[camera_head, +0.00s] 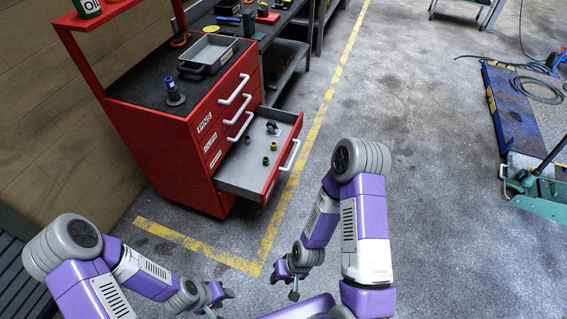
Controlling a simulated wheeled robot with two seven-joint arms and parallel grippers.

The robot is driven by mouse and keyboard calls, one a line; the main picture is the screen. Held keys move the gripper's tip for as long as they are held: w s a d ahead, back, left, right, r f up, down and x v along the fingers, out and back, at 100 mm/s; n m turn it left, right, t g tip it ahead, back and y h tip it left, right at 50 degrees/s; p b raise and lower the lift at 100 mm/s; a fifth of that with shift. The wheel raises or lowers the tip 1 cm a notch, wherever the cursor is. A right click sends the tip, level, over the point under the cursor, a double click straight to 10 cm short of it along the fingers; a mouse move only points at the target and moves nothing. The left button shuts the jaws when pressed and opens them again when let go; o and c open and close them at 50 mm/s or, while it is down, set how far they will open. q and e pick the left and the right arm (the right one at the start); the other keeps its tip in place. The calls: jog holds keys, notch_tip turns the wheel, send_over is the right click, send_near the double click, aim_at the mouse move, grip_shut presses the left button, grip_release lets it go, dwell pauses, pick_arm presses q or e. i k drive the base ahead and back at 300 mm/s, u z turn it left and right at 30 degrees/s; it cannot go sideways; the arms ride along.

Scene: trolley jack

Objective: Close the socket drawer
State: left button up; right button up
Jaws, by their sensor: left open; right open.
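The red tool cabinet (190,135) stands left of centre, with labelled drawers down its front. Its lowest visible drawer (240,182) is pulled well out, showing a grey inside with several small socket-like pieces. That drawer's white handle (290,155) is on its red front panel. The drawers above are shut. I cannot read the open drawer's label. My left gripper (216,301) is open and empty at the bottom, below the cabinet. My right gripper (283,285) is open and empty, below the drawer front in the picture and apart from the handle.
On the cabinet top are a grey tray (208,54) and a dark stand with a blue top (173,90). A workbench (285,50) stands behind. The floor right of the yellow line (330,85) is clear up to the blue platform (512,110) and green jack (545,195).

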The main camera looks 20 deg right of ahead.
aim_at(242, 172)
jog(key=z, duration=0.15)
jog(key=i, duration=0.7)
jog(key=z, duration=0.6)
jog(key=k, duration=0.6)
jog(key=z, duration=0.55)
jog(key=i, duration=0.85)
jog(key=u, duration=0.5)
jog(key=i, duration=0.65)
jog(key=u, duration=0.6)
